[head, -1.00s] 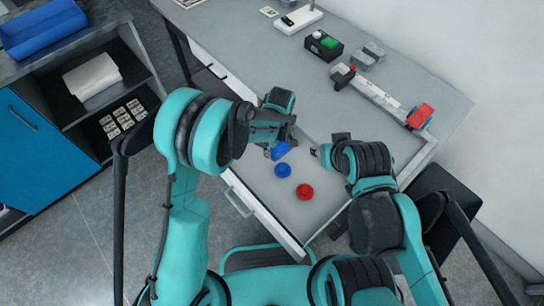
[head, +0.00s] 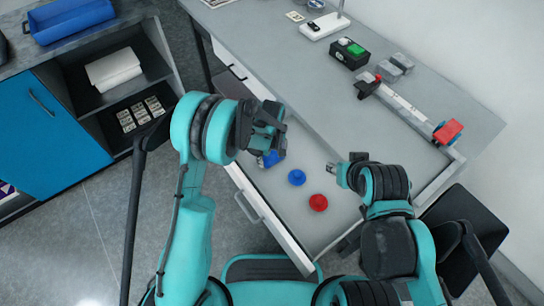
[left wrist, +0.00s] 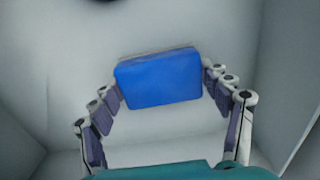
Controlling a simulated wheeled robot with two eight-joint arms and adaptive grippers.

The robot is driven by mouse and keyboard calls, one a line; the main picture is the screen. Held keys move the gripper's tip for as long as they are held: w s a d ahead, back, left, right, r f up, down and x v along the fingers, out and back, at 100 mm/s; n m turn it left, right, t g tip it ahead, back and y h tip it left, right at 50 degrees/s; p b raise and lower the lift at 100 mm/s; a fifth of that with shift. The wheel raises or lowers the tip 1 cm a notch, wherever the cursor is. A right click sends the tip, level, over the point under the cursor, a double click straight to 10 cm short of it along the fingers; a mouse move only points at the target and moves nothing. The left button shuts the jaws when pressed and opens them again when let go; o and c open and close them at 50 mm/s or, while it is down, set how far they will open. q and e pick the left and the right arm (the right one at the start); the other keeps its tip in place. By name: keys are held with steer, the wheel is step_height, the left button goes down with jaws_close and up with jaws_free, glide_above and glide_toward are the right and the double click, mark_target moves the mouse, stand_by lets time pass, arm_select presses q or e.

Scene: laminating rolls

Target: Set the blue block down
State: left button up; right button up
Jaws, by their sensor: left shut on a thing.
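The blue block (left wrist: 160,78) is held between the two fingers of my left gripper (left wrist: 165,88) in the left wrist view. In the head view the block (head: 271,159) shows partly under my left gripper (head: 268,152), at the left part of the open drawer (head: 290,226). Pale drawer surfaces surround it in the wrist view; I cannot tell whether the block touches the drawer floor. My right gripper (head: 340,174) is over the right side of the drawer, with no object visible in it; its jaws are too small to read.
A round blue piece (head: 297,177) and a round red piece (head: 318,202) lie in the drawer, right of the block.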

arm_select(q)
steer(key=shift+f, duration=0.15)
steer(key=o, duration=1.2)
steer(key=shift+c, duration=0.2)
